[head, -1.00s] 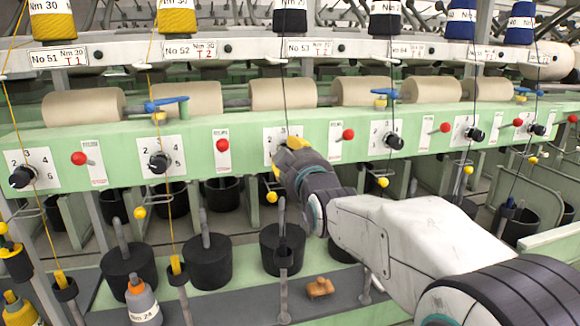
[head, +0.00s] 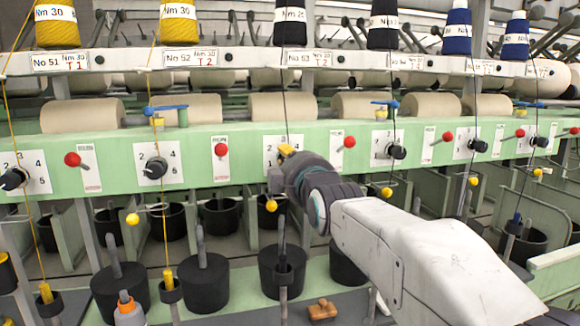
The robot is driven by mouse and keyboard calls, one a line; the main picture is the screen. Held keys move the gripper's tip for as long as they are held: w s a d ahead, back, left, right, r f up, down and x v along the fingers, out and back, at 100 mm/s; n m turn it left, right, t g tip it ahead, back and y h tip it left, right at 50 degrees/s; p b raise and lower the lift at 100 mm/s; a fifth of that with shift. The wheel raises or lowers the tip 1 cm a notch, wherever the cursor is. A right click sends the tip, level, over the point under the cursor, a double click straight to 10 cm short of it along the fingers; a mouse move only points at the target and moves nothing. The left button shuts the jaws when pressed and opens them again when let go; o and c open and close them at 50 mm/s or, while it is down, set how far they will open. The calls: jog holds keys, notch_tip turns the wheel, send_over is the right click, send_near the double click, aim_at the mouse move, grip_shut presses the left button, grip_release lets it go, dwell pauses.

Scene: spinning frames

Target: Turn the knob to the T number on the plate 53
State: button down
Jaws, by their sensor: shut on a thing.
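The plate No 53 (head: 307,57) is on the white rail above the third station; its T number is too small to read surely. Below it, on the green panel, is a white dial plate (head: 270,141) with the digits 2 and 3 in sight. My gripper (head: 286,152), with yellow on its finger, is at this dial and shut on its knob. The gripper hides the knob, its pointer and the dial's lower right part, so I cannot tell the setting.
A red-balled lever (head: 349,141) sits right of my gripper, another (head: 221,149) left of it. Neighbouring black knobs (head: 155,167) and (head: 397,152) are on the same panel. Yarn threads hang before the panel. A yellow ball (head: 271,205) hangs just below the gripper.

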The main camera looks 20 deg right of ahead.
jog(key=shift+f, duration=0.15)
dwell(0.3)
jog(key=c, duration=0.9)
grip_release()
jog(key=shift+w+d, duration=0.1)
jog(key=s, duration=1.2)
